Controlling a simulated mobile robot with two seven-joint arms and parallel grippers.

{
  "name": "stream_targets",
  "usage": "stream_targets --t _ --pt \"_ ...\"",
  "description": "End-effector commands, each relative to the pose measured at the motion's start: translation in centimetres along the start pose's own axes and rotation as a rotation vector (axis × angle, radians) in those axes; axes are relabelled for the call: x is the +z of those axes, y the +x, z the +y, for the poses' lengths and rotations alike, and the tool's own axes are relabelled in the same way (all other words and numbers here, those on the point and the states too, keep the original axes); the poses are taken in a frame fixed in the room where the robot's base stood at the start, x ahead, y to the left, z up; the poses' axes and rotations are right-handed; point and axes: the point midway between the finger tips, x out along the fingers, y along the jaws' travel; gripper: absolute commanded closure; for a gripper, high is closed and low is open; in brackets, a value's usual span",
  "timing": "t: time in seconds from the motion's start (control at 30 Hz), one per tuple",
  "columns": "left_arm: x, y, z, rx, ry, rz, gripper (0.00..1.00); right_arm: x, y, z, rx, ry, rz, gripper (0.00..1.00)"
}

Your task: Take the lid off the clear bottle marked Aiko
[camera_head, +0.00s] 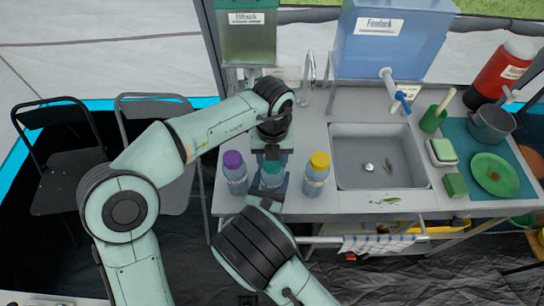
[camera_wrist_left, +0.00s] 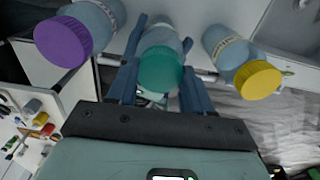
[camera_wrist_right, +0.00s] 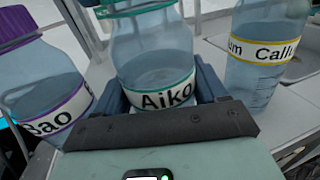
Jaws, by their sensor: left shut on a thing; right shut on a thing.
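The clear bottle marked Aiko (camera_wrist_right: 155,60) stands on the counter with a teal-banded label. Its teal lid (camera_wrist_left: 161,68) is on its top in the left wrist view. My left gripper (camera_head: 271,158) comes down from behind, its fingers on both sides of the lid and shut on it. My right gripper (camera_head: 268,194) reaches in from the front, its fingers around the bottle's body, shut on it. The grippers hide part of the bottle in the head view.
A purple-lidded bottle (camera_head: 235,174) stands close on the left and a yellow-lidded bottle (camera_head: 316,175) close on the right. The sink (camera_head: 378,160) is further right. A large blue tank (camera_head: 385,45) and a green tank (camera_head: 248,38) stand behind.

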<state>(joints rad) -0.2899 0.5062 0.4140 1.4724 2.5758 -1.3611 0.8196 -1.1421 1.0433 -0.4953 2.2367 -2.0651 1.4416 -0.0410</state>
Motion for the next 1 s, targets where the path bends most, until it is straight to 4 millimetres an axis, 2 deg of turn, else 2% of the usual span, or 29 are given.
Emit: stream_targets --t 0.3,0.5,0.6,1.0 --pt "-0.03 -0.12 -0.06 -0.001 -0.739 -0.001 0.86 -0.04 0.01 -0.03 -0.001 -0.001 0.001 1.00" --pt "-0.01 -0.14 -0.08 -0.002 -1.096 0.000 0.86 -0.04 0.01 -0.02 0.000 -0.001 0.001 1.00" --pt "0.02 -0.13 -0.04 -0.001 -1.184 0.000 0.86 -0.04 0.01 -0.02 0.000 -0.001 0.001 1.00" --pt "0.02 -0.12 -0.03 -0.002 -1.177 0.000 0.86 -0.04 -0.01 -0.01 0.000 0.000 0.001 1.00"
